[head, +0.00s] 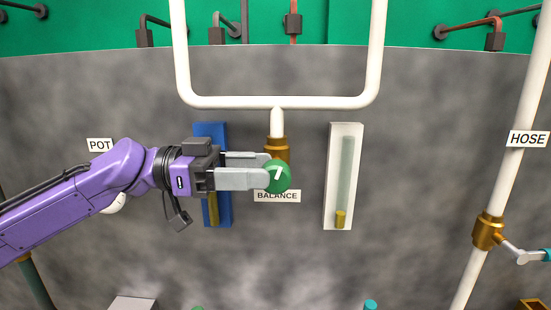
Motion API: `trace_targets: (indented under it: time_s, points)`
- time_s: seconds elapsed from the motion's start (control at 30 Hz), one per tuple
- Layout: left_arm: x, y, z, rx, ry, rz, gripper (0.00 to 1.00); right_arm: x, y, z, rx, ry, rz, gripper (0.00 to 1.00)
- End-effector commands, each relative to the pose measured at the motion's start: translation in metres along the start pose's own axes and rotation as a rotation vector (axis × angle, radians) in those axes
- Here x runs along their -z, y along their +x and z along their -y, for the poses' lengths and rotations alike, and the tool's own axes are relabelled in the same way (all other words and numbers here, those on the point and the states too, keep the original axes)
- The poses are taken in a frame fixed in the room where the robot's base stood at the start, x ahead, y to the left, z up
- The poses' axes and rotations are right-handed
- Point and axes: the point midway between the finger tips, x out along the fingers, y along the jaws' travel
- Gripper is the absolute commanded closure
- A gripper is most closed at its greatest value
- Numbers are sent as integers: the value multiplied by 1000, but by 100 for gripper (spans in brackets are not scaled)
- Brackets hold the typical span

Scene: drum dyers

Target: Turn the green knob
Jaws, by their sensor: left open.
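The green knob (279,177) is round with a white mark on its face. It sits in front of a brass fitting (276,146) at the foot of a white pipe, by a label reading BALANCE (277,196). My left gripper (267,170) reaches in from the left, its two grey fingers apart. The fingertips are at the knob's left side and overlap it in the picture. I cannot tell whether they touch it. My right gripper is not in the head view.
A blue-backed gauge (216,216) is partly behind my left gripper. A white-backed gauge (330,200) stands right of the knob. White pipes (300,102) run above. A pipe labelled HOSE (527,139) with a brass valve (488,231) is at far right. A POT label (100,145) is left.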

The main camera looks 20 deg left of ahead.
Motion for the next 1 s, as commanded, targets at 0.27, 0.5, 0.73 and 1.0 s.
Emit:
trace_targets:
  time_s: [0.27,0.5,0.73,1.0]
  points:
    - [0,34,0,4,-1,0,43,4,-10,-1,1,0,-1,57]
    - [-1,35,0,5,0,0,43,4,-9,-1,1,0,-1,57]
    - [0,34,0,6,0,-1,94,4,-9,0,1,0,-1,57]
    - [3,34,0,6,2,31,94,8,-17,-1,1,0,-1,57]
